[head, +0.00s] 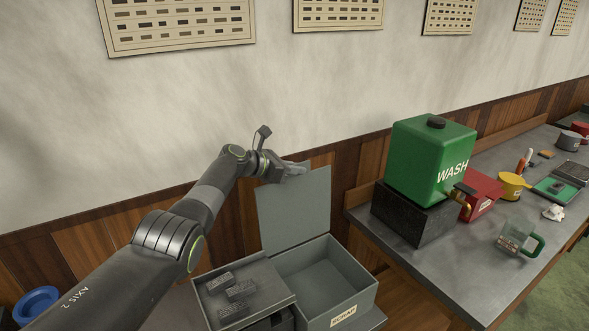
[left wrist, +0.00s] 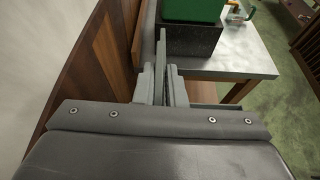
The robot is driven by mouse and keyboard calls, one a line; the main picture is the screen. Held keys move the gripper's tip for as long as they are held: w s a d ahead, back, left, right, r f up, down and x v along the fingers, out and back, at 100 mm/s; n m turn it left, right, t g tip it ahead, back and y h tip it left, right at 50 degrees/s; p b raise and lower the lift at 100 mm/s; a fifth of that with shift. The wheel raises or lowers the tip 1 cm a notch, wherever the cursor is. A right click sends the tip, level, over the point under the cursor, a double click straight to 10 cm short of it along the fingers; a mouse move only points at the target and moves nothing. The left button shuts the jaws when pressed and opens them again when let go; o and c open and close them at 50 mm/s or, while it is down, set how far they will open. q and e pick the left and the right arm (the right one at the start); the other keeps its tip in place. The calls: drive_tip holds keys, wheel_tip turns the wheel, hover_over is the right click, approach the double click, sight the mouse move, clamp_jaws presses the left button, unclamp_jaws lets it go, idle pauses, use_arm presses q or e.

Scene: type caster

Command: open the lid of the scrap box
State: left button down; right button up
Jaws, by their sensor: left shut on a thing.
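The scrap box (head: 352,292) is a grey open-topped box labelled SCRAP in the head view, and its inside looks empty. Its grey lid (head: 300,213) stands up almost vertical at the back of the box. My left gripper (head: 292,170) is at the lid's top edge and is shut on it. In the left wrist view the lid (left wrist: 161,50) shows edge-on as a thin plate between the two fingers (left wrist: 160,85). My right gripper is in neither view.
A grey tray (head: 280,293) with several dark metal blocks (head: 236,290) adjoins the box on the left. To the right, a bench (head: 480,255) carries a green WASH tank (head: 425,155) on a dark block (head: 400,215), and a glass mug (head: 518,240). A panelled wall (head: 345,170) is close behind the lid.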

use_arm(q)
drive_tip(key=shift+a, duration=0.15)
drive_tip(key=c, duration=1.6)
unclamp_jaws()
drive_tip(key=shift+w+f, duration=0.15)
drive_tip(key=shift+o, duration=0.2)
drive_tip(key=shift+r, duration=0.2)
drive_tip(key=shift+p+v, duration=0.95)
drive_tip(key=shift+v, duration=0.05)
drive_tip(key=b+v, duration=0.2)
drive_tip(key=v, duration=1.3)
drive_tip(key=shift+a, duration=0.1)
